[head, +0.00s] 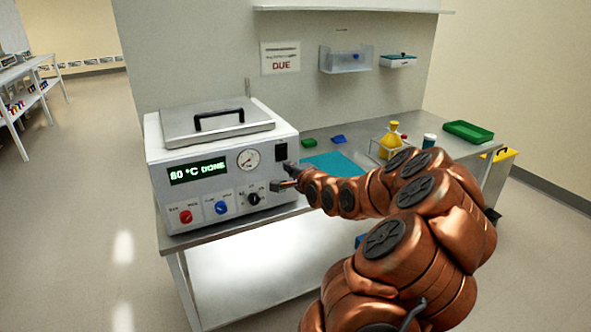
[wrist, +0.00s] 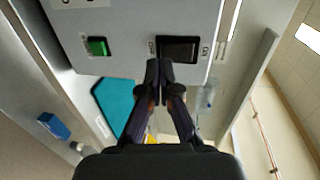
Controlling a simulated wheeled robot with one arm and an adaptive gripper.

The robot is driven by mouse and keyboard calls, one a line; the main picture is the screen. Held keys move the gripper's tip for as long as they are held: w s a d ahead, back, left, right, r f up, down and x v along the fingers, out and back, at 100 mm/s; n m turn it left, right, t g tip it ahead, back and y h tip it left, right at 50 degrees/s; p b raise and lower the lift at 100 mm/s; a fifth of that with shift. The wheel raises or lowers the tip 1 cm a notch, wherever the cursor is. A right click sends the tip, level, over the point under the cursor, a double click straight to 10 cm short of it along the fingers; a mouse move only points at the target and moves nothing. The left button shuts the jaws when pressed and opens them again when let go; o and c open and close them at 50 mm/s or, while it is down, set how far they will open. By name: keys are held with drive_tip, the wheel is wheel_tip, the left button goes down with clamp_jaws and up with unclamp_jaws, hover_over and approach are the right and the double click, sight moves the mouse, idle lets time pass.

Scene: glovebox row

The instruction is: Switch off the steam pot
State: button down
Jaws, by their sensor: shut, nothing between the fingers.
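The steam pot (head: 222,160) is a white box with a flat metal lid and black handle on a metal bench. Its green display (head: 198,172) reads "80 °C DONE". A black rocker switch (head: 281,152) sits near the right edge of its front. A black rocker switch also fills the upper middle of the wrist view (wrist: 178,48). My gripper (head: 284,178) is just below and in front of the switch. In the wrist view my gripper (wrist: 159,68) is shut and empty, its tips beside the rocker; I cannot tell whether they touch.
The pot's front also has a gauge (head: 248,159), a red knob (head: 186,216), a blue knob (head: 221,208) and a black knob (head: 254,198). A teal mat (head: 322,160) and a yellow bottle (head: 391,143) are on the bench. A green tray (head: 468,131) lies far right.

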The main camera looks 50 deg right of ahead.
sight(280, 161)
drive_tip(key=shift+p+x, duration=0.55)
drive_tip(key=shift+x, duration=1.95)
drive_tip(key=shift+w+d+f+t+b, duration=0.1)
drive_tip(key=shift+w+f+t+b, duration=0.35)
drive_tip(key=shift+b, duration=0.25)
drive_tip(key=shift+s+r, duration=0.15)
drive_tip(key=shift+r, duration=0.2)
drive_tip(key=shift+s+a+f, duration=0.25)
drive_tip(key=shift+s+a, duration=0.05)
drive_tip(key=shift+s, duration=0.1)
drive_tip(key=s+a+f+b, duration=0.2)
drive_tip(key=s+a+b, duration=0.2)
drive_tip(key=s, duration=0.8)
drive_tip(key=shift+a, duration=0.3)
drive_tip(key=shift+f, duration=0.1)
